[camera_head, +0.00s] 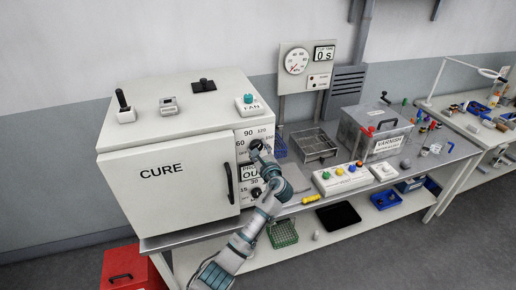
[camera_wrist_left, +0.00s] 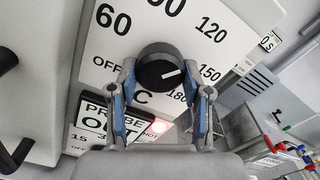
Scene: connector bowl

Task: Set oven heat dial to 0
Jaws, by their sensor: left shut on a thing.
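The oven (camera_head: 165,175), a pale box marked CURE, stands on the bench with its door closed. Its heat dial (camera_wrist_left: 158,70) is a round black knob with a white mark, on a white panel numbered from 60 to 180 with OFF at the left. The mark points right, roughly towards 150. My left gripper (camera_wrist_left: 160,85) has its two blue-grey fingers closed on either side of the knob. In the head view my left gripper (camera_head: 257,150) reaches the upper knob on the oven's right panel and partly hides it. My right gripper is not in view.
A PROBE OUT sign (camera_wrist_left: 93,120) and a lower black knob (camera_head: 256,193) sit below the dial. The door handle (camera_head: 229,183) is just left of the panel. A button box (camera_head: 342,178), wire basket (camera_head: 314,146) and varnish tank (camera_head: 375,130) stand to the right.

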